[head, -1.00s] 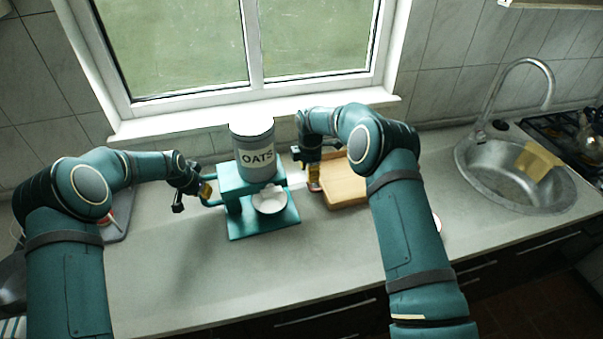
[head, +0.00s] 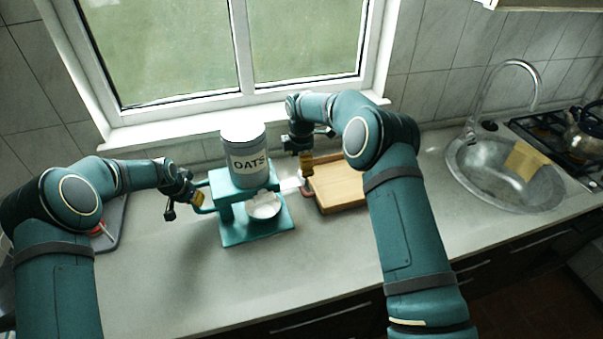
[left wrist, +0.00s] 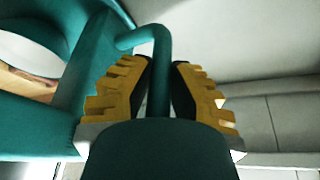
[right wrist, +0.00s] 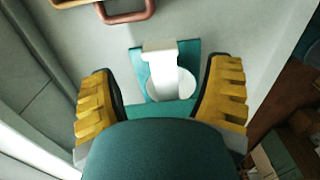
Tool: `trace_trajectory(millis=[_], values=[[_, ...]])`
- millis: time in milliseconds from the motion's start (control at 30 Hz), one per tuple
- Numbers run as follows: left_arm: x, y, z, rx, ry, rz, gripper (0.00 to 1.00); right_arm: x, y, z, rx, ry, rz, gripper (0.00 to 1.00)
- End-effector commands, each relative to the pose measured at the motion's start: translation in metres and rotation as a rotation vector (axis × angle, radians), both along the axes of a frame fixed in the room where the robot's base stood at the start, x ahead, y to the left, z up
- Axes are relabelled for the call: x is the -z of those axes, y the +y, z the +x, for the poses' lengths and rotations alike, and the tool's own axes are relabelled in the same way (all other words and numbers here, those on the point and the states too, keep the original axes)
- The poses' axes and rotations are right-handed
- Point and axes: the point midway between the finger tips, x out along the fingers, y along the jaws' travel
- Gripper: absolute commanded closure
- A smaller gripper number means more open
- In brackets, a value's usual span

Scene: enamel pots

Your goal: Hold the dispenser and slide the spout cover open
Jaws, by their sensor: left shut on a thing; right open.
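The dispenser is a grey canister labelled OATS (head: 247,162) with a white lid, on a teal stand (head: 228,231). A white spout cover (head: 291,185) sticks out to the right from under the canister; its white end also shows in the right wrist view (right wrist: 160,48). A white bowl (head: 264,207) stands on the base below. My left gripper (head: 198,200) is shut on the teal side handle (left wrist: 161,60) at the left of the stand. My right gripper (head: 306,167) is open and empty, above and right of the cover's end, apart from it.
A wooden board (head: 340,184) with a reddish handle (right wrist: 130,12) lies just right of the dispenser. A metal sink (head: 500,172) is further right. A grey tray (head: 112,225) lies at left. The counter front (head: 240,280) is clear.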

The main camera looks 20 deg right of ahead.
Motion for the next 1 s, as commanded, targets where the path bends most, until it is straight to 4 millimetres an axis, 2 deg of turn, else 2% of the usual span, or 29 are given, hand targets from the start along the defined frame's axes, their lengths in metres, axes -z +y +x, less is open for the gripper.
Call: trace_trajectory(millis=[100,333,500,833,867,900,1000], values=[[0.001,-0.001,-0.001,0.001,0.003,-0.001,1.0,-0.026,0.0,0.001,0.001,-0.004,0.0,0.22],[0.001,-0.001,-0.001,0.001,0.003,-0.001,1.0,-0.055,0.0,0.0,0.0,-0.001,0.0,0.22],[0.001,-0.001,-0.001,0.001,0.003,-0.001,1.0,-0.062,0.0,0.0,-0.001,0.0,0.0,0.22],[0.001,-0.001,-0.001,0.001,0.003,-0.001,1.0,-0.062,0.0,0.0,0.0,0.001,0.0,0.22],[0.001,-0.001,-0.001,0.001,0.003,-0.001,0.7,-0.062,0.0,0.0,0.0,0.001,0.0,0.22],[0.001,-0.001,-0.001,0.001,0.003,-0.001,0.61,-0.062,0.0,0.0,0.0,0.001,0.0,0.22],[0.001,-0.001,-0.001,0.0,0.001,0.0,0.61,-0.062,0.0,0.0,0.0,0.001,0.0,0.22]])
